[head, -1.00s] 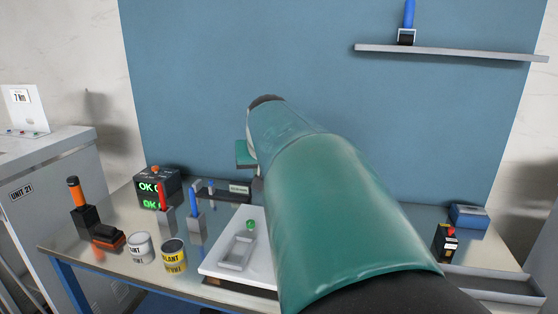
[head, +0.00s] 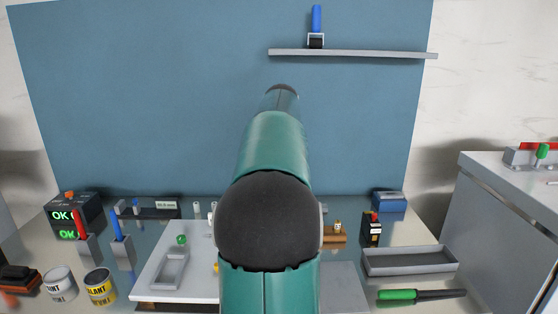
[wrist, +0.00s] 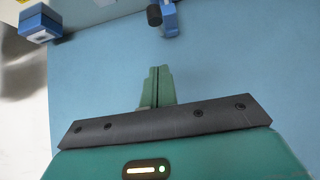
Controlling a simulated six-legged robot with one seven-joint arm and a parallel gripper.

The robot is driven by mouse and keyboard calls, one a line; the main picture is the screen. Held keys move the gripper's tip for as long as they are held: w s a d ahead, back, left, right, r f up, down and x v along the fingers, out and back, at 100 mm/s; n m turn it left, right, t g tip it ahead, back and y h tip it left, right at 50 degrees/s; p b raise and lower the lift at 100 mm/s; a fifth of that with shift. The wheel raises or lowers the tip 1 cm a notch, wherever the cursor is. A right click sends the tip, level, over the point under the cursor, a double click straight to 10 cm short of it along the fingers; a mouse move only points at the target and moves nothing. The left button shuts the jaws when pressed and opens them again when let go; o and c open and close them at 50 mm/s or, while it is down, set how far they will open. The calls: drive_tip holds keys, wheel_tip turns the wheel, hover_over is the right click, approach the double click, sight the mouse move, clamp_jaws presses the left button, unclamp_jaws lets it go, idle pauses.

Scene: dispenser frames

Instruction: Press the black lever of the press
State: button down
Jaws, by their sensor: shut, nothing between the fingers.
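In the wrist view my gripper (wrist: 158,72) shows as two green fingers shut together with nothing between them. At the top edge of that view is a blue piece (wrist: 170,24) with a black round end (wrist: 154,15), cut off by the frame. It may be part of the press with its black lever, but I cannot tell for sure. It lies beyond my fingertips, apart from them. In the head view my arm covers the middle, and neither my gripper nor a clear press shows there.
In the head view a shelf (head: 370,53) holds a blue-topped item (head: 316,20). The bench carries a white board (head: 165,287), cans (head: 99,286), a grey tray (head: 410,262), a green-handled tool (head: 397,295) and a blue box (head: 389,201). A cabinet (head: 505,225) stands right.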

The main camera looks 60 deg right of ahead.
drive_tip(key=x, duration=1)
drive_tip(key=shift+w+f, duration=0.1)
drive_tip(key=shift+f, duration=0.05)
wheel_tip(320, 180, down, 4)
drive_tip(key=shift+a+r, duration=0.1)
drive_tip(key=shift+r, duration=0.1)
drive_tip(key=shift+f, duration=0.1)
